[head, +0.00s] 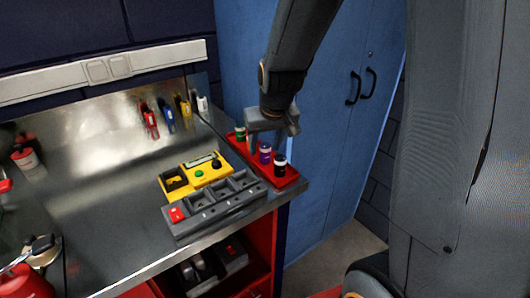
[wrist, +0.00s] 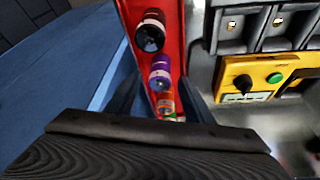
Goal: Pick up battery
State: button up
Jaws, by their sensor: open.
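Three battery-like cylinders stand in a narrow red tray (head: 291,184) at the bench's right end: one green-banded (head: 240,133), one purple (head: 264,153) and one black-topped (head: 280,166). My gripper (head: 266,136) is open and empty above the tray, pointing down. In the wrist view, its fingers (wrist: 160,92) straddle the tray's width, with the purple cylinder (wrist: 160,72) between or just beyond them. The black-topped cylinder (wrist: 150,32) is farther up that view. The third cylinder (wrist: 166,104) is partly hidden by my gripper body. I see no finger contact with any cylinder.
A blue cabinet (head: 320,110) stands close behind. Bare metal bench (head: 100,200) lies farther left.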

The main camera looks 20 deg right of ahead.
jog(key=shift+f, duration=0.15)
grip_shut()
jog(key=shift+w, duration=0.1)
